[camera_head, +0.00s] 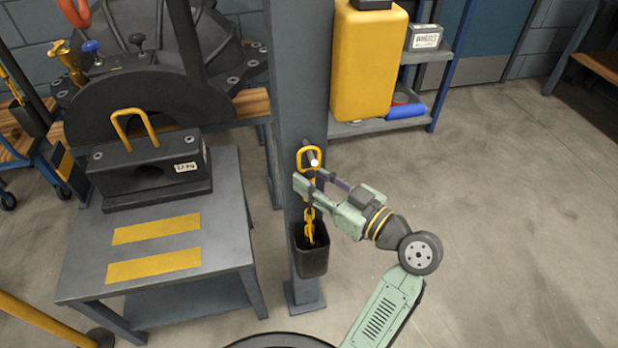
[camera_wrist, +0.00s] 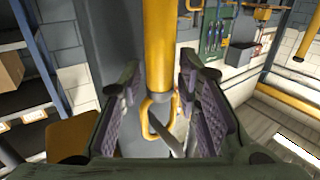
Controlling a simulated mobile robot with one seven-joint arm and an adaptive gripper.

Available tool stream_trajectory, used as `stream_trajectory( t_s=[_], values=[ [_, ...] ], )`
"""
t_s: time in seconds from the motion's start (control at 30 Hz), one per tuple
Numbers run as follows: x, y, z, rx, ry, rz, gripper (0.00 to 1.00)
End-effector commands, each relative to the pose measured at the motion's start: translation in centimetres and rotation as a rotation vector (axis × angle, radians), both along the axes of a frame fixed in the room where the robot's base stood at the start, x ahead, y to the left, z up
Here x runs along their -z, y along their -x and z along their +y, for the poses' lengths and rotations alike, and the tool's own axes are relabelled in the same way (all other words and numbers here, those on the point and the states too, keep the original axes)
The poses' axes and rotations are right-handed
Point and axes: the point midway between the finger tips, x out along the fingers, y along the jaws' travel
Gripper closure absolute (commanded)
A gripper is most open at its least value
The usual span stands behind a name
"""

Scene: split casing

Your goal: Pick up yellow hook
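The yellow hook (camera_head: 303,151), a loop-shaped piece, hangs at a light-tipped peg (camera_head: 314,162) on the grey column. A yellow chain (camera_head: 309,226) hangs below it into a dark bucket (camera_head: 312,261). My gripper (camera_head: 311,180) is open just below the loop, with its fingers on either side of the hanging piece. In the wrist view, a yellow loop (camera_wrist: 147,118) shows between the spread, purple-padded fingers of my gripper (camera_wrist: 160,88). I see no clear contact. The fingers partly hide the hook's lower part.
The grey column (camera_head: 302,80) stands close behind my gripper. A bench (camera_head: 75,276) at left bears a dark block (camera_head: 118,176) with a yellow handle. A shelf (camera_head: 420,124) with a yellow container (camera_head: 368,62) stands behind right. The floor at right is clear.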

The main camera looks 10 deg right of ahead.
Motion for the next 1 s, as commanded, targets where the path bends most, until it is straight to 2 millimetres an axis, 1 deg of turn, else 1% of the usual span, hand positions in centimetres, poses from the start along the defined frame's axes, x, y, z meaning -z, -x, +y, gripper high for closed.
stream_trajectory(
  t_s=[0.1,0.5,0.57,1.0],
  values=[
    [0.03,0.02,-0.02,0.000,0.000,0.000,0.70],
    [0.00,0.05,-0.03,0.000,0.000,0.000,0.97],
    [0.00,0.05,-0.03,0.000,0.000,0.000,1.00],
    [-0.20,0.05,-0.03,0.000,0.001,-0.002,1.00]
  ],
)
